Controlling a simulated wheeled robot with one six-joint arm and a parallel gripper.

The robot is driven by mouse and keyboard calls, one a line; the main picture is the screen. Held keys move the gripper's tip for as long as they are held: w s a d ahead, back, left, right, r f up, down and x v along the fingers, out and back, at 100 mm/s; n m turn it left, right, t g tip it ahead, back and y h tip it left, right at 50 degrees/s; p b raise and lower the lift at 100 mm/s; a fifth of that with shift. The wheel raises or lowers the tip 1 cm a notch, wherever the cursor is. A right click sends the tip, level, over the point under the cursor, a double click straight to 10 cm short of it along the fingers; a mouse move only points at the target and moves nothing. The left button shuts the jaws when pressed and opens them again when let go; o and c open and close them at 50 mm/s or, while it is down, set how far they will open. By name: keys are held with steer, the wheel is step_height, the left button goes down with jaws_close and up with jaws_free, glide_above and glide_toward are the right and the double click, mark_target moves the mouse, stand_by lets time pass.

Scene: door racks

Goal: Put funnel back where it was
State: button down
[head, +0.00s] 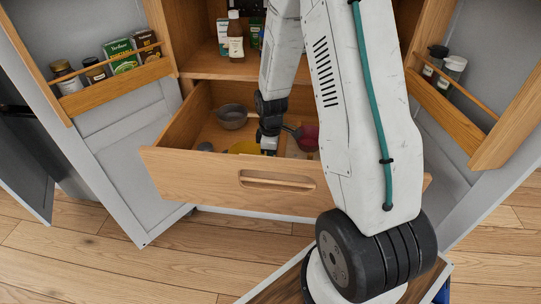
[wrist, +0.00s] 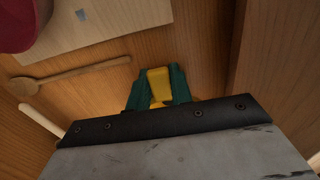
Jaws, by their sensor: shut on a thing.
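The funnel is yellow. In the wrist view a part of the yellow funnel (wrist: 158,83) shows between the two green fingertips of my gripper (wrist: 158,90), which is shut on it. In the head view the yellow funnel (head: 243,148) shows inside the open drawer (head: 215,172), just behind its front panel. My gripper (head: 268,145) reaches down into the drawer beside it. The funnel's lower part is hidden by the drawer front, so I cannot tell whether it touches the drawer floor.
The drawer holds a grey bowl (head: 232,116), a red item (head: 308,137) and, in the wrist view, a wooden spoon (wrist: 65,76) and a pale board (wrist: 90,25). The drawer wall (wrist: 270,70) is close on the right. Cabinet doors with jar racks (head: 115,88) stand open on both sides.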

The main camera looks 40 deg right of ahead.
steer(key=c, duration=1.3)
jaws_free()
steer(key=shift+f, duration=0.1)
steer(key=shift+o, duration=0.2)
steer(key=s+a+r+m, duration=0.1)
steer(key=s+a+r, duration=0.1)
steer(key=r, duration=0.8)
steer(key=s+a+r+m, duration=0.1)
steer(key=s+a+r, duration=0.1)
steer(key=r, duration=0.8)
steer(key=s+a+r+m, duration=0.3)
steer(key=s+a+r, duration=0.2)
steer(key=s, duration=0.5)
steer(key=s+a+r+m+t, duration=0.1)
steer(key=s+a+r+m, duration=0.3)
steer(key=s, duration=0.6)
steer(key=shift+s+a+r, duration=0.2)
steer(key=shift+a+r, duration=0.5)
steer(key=shift+r, duration=0.65)
